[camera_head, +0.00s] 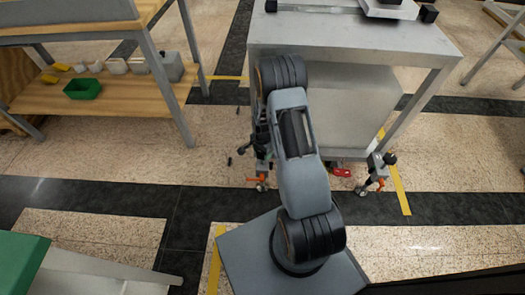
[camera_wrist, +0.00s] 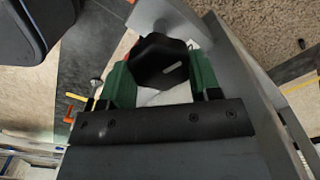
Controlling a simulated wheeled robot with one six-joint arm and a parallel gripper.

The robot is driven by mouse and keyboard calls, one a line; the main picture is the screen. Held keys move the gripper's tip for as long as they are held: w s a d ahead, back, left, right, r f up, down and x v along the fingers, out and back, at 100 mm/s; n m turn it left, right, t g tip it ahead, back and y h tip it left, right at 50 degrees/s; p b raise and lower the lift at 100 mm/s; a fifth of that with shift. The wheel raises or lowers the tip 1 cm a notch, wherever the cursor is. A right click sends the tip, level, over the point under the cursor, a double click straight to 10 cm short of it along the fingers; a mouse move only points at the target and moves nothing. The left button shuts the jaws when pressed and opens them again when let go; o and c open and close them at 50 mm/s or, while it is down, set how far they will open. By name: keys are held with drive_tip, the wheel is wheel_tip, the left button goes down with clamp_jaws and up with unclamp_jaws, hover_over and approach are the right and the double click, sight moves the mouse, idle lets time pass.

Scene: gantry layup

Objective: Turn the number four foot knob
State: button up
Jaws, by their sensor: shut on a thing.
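A black, faceted knob (camera_wrist: 158,62) sits between the green fingers of my gripper (camera_wrist: 163,78) in the wrist view. The fingers are shut on it from both sides. A small pale mark shows on the knob, too small to read, so I cannot tell its number. In the head view my arm reaches down at the near left corner of the grey cart (camera_head: 350,35), and the gripper and held knob are mostly hidden there. Another black foot knob (camera_head: 390,158) stands on the cart's near right foot (camera_head: 377,172), apart from my gripper.
A wooden-shelved bench (camera_head: 120,97) with a green bin (camera_head: 82,88) stands at the left. A red object (camera_head: 341,172) lies on the floor between the cart's near feet. Another table corner (camera_head: 90,272) is at the lower left. Open floor lies between them.

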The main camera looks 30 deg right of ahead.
drive_tip(key=shift+m, duration=0.5)
drive_tip(key=o, duration=0.9)
drive_tip(key=shift+o, duration=0.2)
wheel_tip(320, 180, up, 14)
drive_tip(key=p, duration=0.4)
drive_tip(key=shift+p, duration=0.35)
drive_tip(key=shift+f, duration=0.1)
